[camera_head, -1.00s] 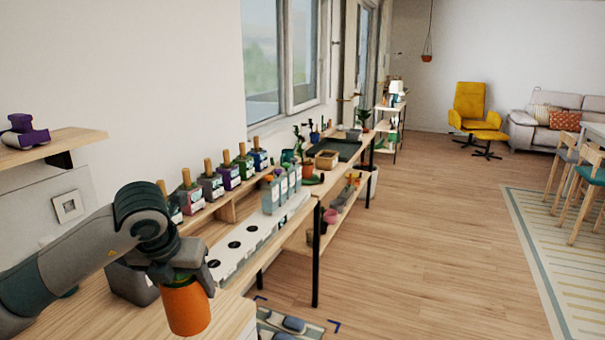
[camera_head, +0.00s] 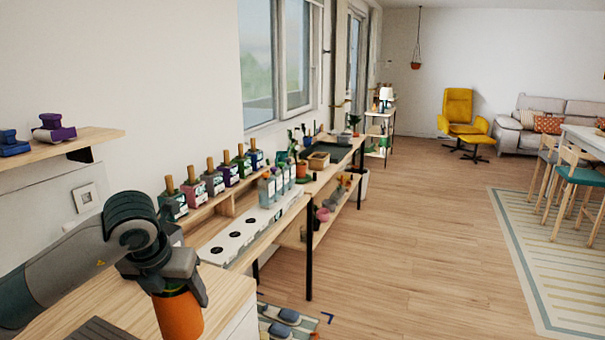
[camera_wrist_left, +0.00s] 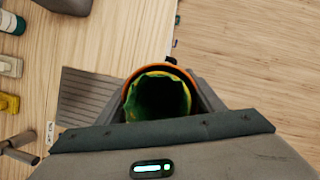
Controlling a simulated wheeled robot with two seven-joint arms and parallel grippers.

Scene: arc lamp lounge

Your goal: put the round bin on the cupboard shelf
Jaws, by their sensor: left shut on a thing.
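My left gripper (camera_head: 180,284) points down and is shut on the round bin (camera_head: 179,316), an orange cylinder, near the counter's right end. In the left wrist view the bin (camera_wrist_left: 125,98) shows its orange rim between the fingers, with a dark inside and a green and yellow liner. The bin's base is cut off or hidden, so I cannot tell whether it touches anything. I cannot pick out the cupboard shelf with certainty. My right gripper is not in view.
A wooden counter (camera_head: 228,288) lies under my left arm. Beyond it a long white rack (camera_head: 262,226) and several bottles with wooden stoppers line the wall. A wall shelf (camera_head: 50,150) at left holds blue and purple items. The wooden floor (camera_head: 400,240) to the right is clear.

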